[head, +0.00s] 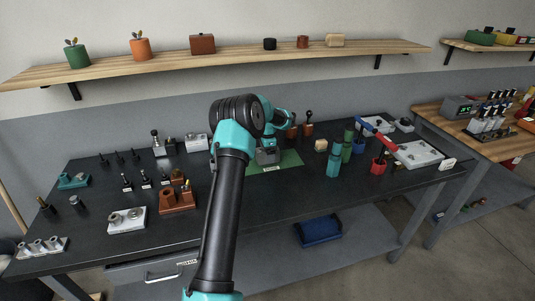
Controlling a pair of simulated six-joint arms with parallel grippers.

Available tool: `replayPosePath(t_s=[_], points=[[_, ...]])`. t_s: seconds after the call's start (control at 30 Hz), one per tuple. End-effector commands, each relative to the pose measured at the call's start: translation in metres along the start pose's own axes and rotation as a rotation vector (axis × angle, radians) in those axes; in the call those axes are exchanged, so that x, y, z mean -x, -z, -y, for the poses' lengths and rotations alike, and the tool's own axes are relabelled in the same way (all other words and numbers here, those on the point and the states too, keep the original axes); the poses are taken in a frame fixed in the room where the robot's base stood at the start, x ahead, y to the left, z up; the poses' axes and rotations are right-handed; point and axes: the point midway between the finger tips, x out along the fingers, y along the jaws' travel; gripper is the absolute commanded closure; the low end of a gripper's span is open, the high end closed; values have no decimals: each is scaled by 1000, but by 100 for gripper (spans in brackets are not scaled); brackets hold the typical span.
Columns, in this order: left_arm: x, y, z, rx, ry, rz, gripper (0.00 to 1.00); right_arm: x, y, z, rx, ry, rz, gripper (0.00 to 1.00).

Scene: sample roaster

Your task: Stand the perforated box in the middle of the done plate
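One of my arms rises from the bottom edge left of centre, and I take it as my left. Its gripper (268,157) points down over a green plate (289,161) with a small white label on its front edge. The label is too small to read. The arm and gripper hide part of the plate. I cannot tell whether the fingers are open or shut, or whether they hold anything. No perforated box can be made out for sure. My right gripper is not in view.
Green cylinders (334,160), a tan block (321,145) and a red cup (379,166) stand right of the plate. A light tray (418,154) lies at the right end. A brown holder (178,201) and a metal block (127,219) are at left. The front middle table is clear.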

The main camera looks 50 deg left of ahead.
Motion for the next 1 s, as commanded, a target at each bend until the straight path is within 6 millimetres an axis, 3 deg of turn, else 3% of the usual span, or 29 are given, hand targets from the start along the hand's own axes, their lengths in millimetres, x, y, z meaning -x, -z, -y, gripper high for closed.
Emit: replayPosePath(t_s=[0.17,0.7,1.0], points=[[17,0,1,0,2,-1,11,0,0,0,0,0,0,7],[109,0,0,0,2,-2,11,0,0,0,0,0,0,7],[121,0,0,0,0,0,11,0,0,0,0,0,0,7]])
